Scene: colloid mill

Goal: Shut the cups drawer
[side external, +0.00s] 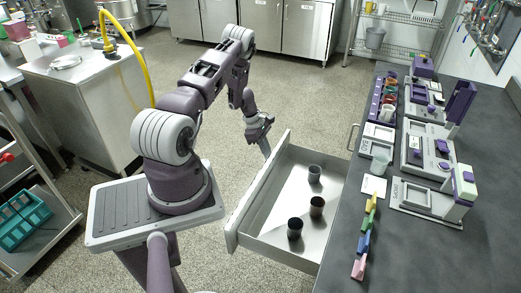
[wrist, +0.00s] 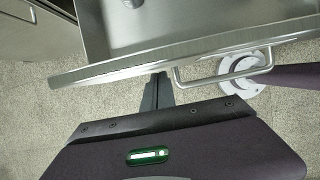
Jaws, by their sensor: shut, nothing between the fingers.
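The cups drawer (side external: 258,195) is pulled out from under the dark counter, with its pale front panel facing my arm. Three dark cups stand upright in it: a grey one (side external: 314,173), a middle one (side external: 316,206) and a near black one (side external: 295,228). My gripper (side external: 266,151) is shut and empty, pointing down near the far end of the drawer front. In the wrist view its fingers (wrist: 159,84) are just outside the front panel's edge (wrist: 120,72), left of the drawer's bar handle (wrist: 225,71). I cannot tell whether they touch the panel.
A steel cabinet (side external: 85,100) stands at the left. The speckled floor beyond the drawer is clear.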

